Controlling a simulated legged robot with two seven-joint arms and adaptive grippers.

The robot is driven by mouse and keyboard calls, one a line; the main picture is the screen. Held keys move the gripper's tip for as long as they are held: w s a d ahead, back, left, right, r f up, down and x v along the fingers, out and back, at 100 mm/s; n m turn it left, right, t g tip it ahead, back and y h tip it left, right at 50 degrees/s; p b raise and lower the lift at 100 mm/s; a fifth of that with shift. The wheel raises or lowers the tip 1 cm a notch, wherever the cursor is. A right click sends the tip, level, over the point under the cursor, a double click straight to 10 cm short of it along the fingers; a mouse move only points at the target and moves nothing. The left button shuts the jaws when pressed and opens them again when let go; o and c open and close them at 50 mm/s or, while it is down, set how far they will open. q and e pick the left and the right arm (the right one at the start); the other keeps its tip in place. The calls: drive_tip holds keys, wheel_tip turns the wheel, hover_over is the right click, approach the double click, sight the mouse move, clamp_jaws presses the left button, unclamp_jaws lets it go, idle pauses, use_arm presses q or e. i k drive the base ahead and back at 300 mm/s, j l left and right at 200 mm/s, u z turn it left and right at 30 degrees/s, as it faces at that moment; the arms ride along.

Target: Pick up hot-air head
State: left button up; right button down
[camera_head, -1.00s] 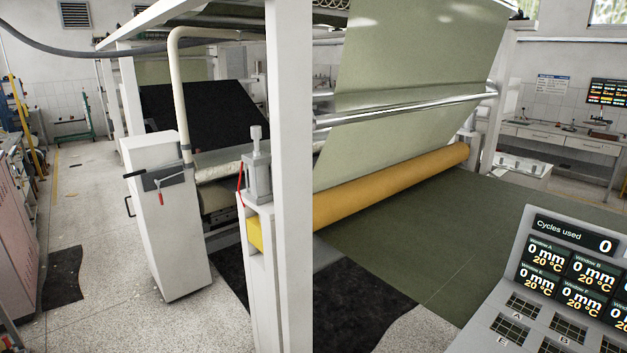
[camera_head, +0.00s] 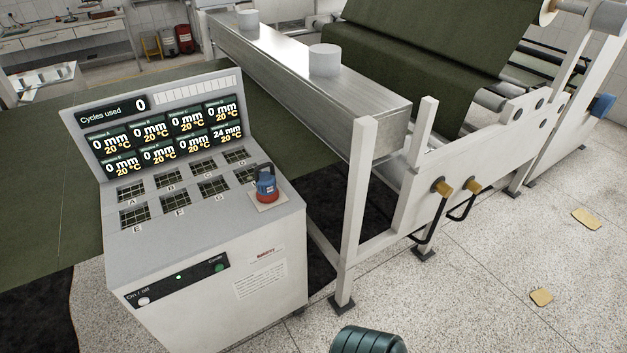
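What looks like the hot-air head (camera_head: 265,186) is a small blue device with a dark top handle and a red-orange lower part. It stands upright on a pale square pad (camera_head: 276,202) at the right edge of the console's sloping top. The console (camera_head: 200,265) is a white cabinet with a display panel (camera_head: 160,128) and several dark gridded windows. Neither of my grippers can be made out in the view, and nothing touches the device.
A white machine frame (camera_head: 356,215) with black handles stands right of the console. A long metal duct (camera_head: 300,75) runs behind it. Green sheet (camera_head: 40,190) spreads at left. Speckled floor (camera_head: 480,300) in front right is mostly open, with small tan pieces (camera_head: 541,297).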

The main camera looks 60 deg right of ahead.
sight(268, 191)
drive_tip(key=z, duration=1.75)
